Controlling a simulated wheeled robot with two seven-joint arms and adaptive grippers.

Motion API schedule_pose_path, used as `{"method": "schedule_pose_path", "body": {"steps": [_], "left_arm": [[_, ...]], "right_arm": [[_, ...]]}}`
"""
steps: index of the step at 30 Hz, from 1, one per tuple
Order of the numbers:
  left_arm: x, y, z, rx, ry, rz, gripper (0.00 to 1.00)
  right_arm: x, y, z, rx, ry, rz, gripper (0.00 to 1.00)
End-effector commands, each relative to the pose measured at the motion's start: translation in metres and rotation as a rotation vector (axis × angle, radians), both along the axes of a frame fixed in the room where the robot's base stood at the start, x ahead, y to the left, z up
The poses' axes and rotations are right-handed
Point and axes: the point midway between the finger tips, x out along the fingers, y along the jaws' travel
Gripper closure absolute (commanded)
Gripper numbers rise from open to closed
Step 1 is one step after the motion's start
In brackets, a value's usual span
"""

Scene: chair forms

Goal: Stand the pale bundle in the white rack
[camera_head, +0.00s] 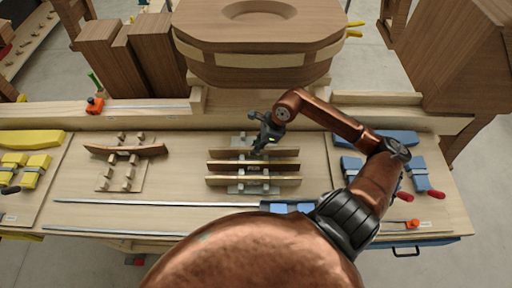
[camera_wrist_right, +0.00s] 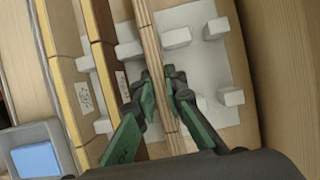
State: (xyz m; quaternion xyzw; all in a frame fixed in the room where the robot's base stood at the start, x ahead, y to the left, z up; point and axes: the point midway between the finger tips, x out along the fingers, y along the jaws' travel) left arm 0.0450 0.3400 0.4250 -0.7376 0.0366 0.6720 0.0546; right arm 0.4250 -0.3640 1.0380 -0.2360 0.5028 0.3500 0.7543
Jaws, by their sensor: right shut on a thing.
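The pale bundle (camera_head: 282,153) is a long, thin stack of light wood strips at the rear of the white rack (camera_head: 236,188). In the right wrist view the bundle (camera_wrist_right: 151,50) runs on edge between the white pegs of the rack (camera_wrist_right: 208,67). I cannot tell whether its lower edge touches the rack's base. My right gripper (camera_head: 259,150) is shut on the bundle near its middle, with green-padded fingers (camera_wrist_right: 168,108) on both sides of it. My left gripper is not in view.
Two darker strips (camera_head: 225,166) (camera_head: 225,181) stand parallel in the rack, in front of the bundle. A curved wooden piece (camera_head: 125,150) lies on another pegged board to the left. Long clamps (camera_head: 150,203) lie along the bench front. A chair form (camera_head: 255,55) stands behind.

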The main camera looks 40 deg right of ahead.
Motion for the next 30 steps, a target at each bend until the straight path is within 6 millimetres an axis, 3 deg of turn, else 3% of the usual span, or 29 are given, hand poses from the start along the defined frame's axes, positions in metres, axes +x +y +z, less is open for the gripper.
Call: {"method": "schedule_pose_path", "body": {"steps": [18,19,27,30], "left_arm": [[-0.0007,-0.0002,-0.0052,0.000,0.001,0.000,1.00],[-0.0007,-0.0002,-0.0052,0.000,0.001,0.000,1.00],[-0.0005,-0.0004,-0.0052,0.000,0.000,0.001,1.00],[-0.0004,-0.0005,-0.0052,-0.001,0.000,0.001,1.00]], "right_arm": [[-0.0002,0.0000,-0.0050,-0.001,0.002,0.000,1.00],[-0.0002,0.0000,-0.0051,-0.001,0.002,0.000,0.89],[-0.0001,0.0000,-0.0048,-0.001,0.001,0.000,0.70],[-0.0001,0.0000,-0.0047,-0.001,0.001,0.000,0.69]]}}
